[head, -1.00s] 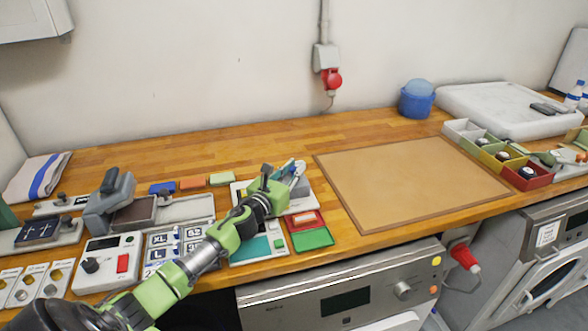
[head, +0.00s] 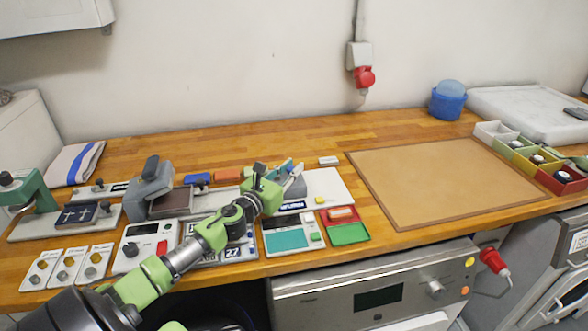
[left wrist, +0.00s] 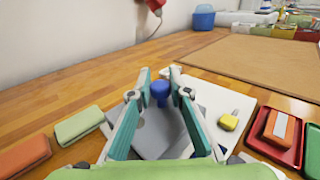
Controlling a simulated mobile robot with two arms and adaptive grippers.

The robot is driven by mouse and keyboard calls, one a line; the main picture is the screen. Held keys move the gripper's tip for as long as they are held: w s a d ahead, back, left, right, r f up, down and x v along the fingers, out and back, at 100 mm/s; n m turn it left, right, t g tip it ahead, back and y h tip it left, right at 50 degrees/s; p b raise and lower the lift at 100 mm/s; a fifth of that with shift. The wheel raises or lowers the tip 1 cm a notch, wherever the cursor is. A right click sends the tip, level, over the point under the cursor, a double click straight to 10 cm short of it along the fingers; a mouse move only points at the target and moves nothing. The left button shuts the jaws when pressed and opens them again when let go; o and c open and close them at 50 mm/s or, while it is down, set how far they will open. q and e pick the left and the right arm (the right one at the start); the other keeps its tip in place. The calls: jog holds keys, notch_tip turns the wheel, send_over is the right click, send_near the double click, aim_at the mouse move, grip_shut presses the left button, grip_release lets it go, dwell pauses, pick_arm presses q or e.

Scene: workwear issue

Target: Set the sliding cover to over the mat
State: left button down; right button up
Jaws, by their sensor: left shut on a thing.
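My left gripper (head: 284,170) is shut on the blue knob (left wrist: 160,90) of a grey sliding cover (head: 297,187). In the left wrist view the knob stands between the two teal fingers (left wrist: 160,74), with the grey cover (left wrist: 152,128) below. The cover sits on the left part of a white base plate (head: 333,186); the plate's right part is bare except for a small yellow block (left wrist: 228,121). What lies under the cover is hidden, and I see no separate mat on the plate. A large tan mat (head: 445,180) lies to the right. My right gripper is not in view.
A red and green tray (head: 348,232) and a device with a teal panel (head: 286,239) stand in front. A grey press (head: 150,185) and orange and blue blocks (head: 197,179) are to the left. The wooden worktop (head: 270,140) is clear behind.

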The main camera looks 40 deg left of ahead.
pick_arm(q)
jog(key=c, duration=1.9)
grip_release()
jog(key=shift+a+f, duration=0.1)
jog(key=shift+s+a, duration=0.15)
jog(key=shift+a, duration=0.05)
jog(key=shift+d, duration=0.15)
jog(key=shift+s, duration=0.3)
jog(key=s, duration=1.1)
jog(key=shift+s+d, duration=0.2)
jog(key=shift+d, duration=0.15)
